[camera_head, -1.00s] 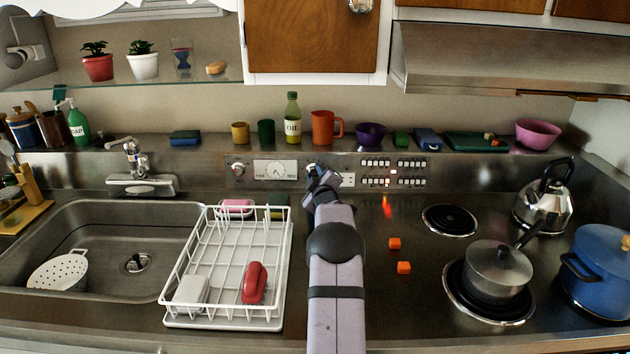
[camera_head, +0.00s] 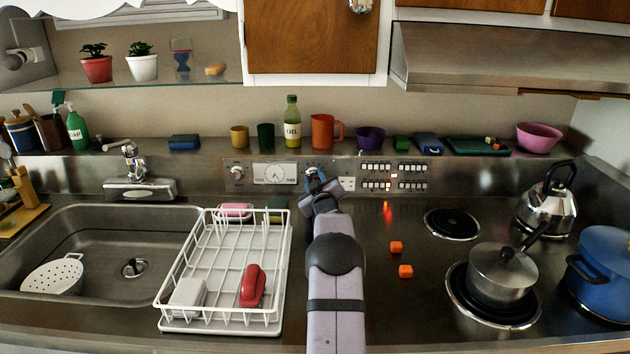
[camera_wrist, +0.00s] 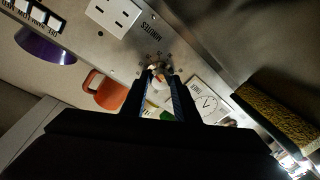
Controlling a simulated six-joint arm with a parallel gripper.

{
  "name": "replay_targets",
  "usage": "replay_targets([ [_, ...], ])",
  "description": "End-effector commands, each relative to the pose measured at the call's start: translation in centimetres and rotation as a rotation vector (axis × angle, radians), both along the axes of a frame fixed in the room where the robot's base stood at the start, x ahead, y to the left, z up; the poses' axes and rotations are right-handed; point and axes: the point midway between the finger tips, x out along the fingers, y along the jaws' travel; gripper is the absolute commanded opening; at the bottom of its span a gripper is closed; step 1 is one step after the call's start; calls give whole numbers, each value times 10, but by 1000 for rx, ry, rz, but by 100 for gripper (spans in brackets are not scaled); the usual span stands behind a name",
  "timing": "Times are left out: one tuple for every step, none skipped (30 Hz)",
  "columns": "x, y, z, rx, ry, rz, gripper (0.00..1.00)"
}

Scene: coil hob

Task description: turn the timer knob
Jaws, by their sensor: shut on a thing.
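The timer knob (camera_wrist: 157,73) is a small round pale knob on the metal back panel, with the printed word MINUTES beside it in the wrist view. My gripper (camera_wrist: 160,82) is shut on it, one dark finger on each side. In the head view my gripper (camera_head: 314,176) reaches the panel just right of the white clock face (camera_head: 275,173) and mostly hides the knob. The clock face also shows in the wrist view (camera_wrist: 207,103). The knob's pointer mark is too small to read.
Another knob (camera_head: 238,171) is left of the clock. A white outlet (camera_head: 347,184) and a button panel (camera_head: 394,176) are to the right. Bottles, cups and bowls line the ledge above. A dish rack (camera_head: 225,275) stands left of my arm, two orange cubes (camera_head: 400,260) right of it.

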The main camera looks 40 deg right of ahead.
Motion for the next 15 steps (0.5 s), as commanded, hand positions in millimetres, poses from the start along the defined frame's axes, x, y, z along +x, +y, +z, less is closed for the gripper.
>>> replay_targets([
  [1, 0, 7, -8, -11, 1, 5],
  [1, 0, 7, -9, -10, 1, 5],
  [1, 0, 7, -9, -10, 1, 5],
  [1, 0, 7, -9, -10, 1, 35],
  [1, 0, 7, -9, -10, 1, 42],
  [1, 0, 7, -8, -9, 2, 46],
  [1, 0, 6, -7, -9, 1, 46],
  [1, 0, 6, -6, -7, 1, 46],
  [1, 0, 5, -6, -7, 1, 46],
  [1, 0, 4, -5, -6, 1, 46],
  [1, 0, 4, -5, -5, 1, 46],
  [1, 0, 4, -5, -5, 1, 46],
  [0, 0, 3, -4, -4, 0, 46],
  [0, 0, 3, -4, -4, 1, 46],
  [0, 0, 3, -3, -3, 0, 46],
])
